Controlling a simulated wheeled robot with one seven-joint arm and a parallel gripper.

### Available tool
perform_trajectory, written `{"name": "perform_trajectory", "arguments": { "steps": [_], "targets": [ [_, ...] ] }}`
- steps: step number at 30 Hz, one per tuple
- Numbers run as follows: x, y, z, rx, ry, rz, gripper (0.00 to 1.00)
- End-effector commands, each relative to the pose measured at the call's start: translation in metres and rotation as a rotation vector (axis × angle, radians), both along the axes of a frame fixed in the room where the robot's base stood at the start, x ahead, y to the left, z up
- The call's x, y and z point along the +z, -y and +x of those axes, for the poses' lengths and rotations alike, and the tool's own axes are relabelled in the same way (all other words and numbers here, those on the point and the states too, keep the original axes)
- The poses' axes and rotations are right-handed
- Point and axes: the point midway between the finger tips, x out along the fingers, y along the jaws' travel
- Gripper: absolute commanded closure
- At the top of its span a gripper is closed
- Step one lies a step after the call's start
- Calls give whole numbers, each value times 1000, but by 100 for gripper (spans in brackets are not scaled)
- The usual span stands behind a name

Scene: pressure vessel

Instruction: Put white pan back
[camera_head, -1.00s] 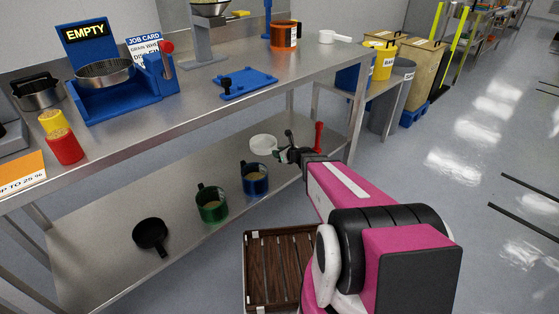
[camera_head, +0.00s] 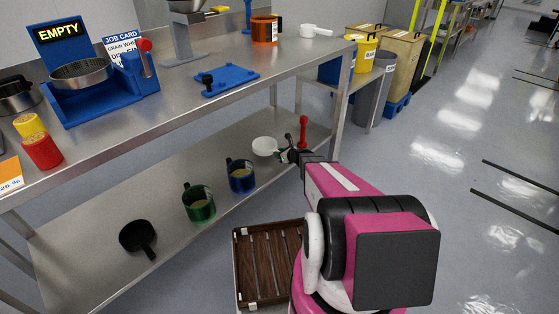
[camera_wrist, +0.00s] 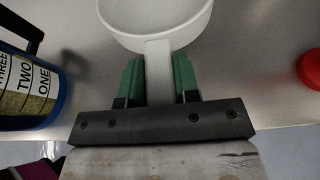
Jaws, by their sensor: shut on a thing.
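The white pan (camera_head: 265,146) is over the lower shelf of the steel bench, to the right of the blue mug. In the wrist view the pan (camera_wrist: 150,22) shows at the top, with its handle running down between the green fingers. My gripper (camera_wrist: 159,80) is shut on that handle. In the head view my gripper (camera_head: 287,155) reaches in at the shelf's front edge. The pan looks level, but I cannot tell whether its base touches the shelf.
A blue mug (camera_head: 240,175), a green mug (camera_head: 198,203) and a black pan (camera_head: 137,238) stand left on the lower shelf (camera_head: 90,262). A red-handled thing (camera_head: 303,133) is close right of my gripper. Another white pan (camera_head: 312,31) is on the bench top.

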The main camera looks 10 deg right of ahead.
Motion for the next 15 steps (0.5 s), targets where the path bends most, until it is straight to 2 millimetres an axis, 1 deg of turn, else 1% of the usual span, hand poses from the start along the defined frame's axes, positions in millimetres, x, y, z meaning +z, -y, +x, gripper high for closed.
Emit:
{"name": "perform_trajectory", "arguments": {
  "steps": [5,9,11,15],
  "targets": [
    [-11,1,2,1,-1,1,100],
    [-32,1,2,1,-2,1,100],
    [-38,1,2,0,-1,2,100],
    [-41,1,1,1,1,1,100]
  ]
}}
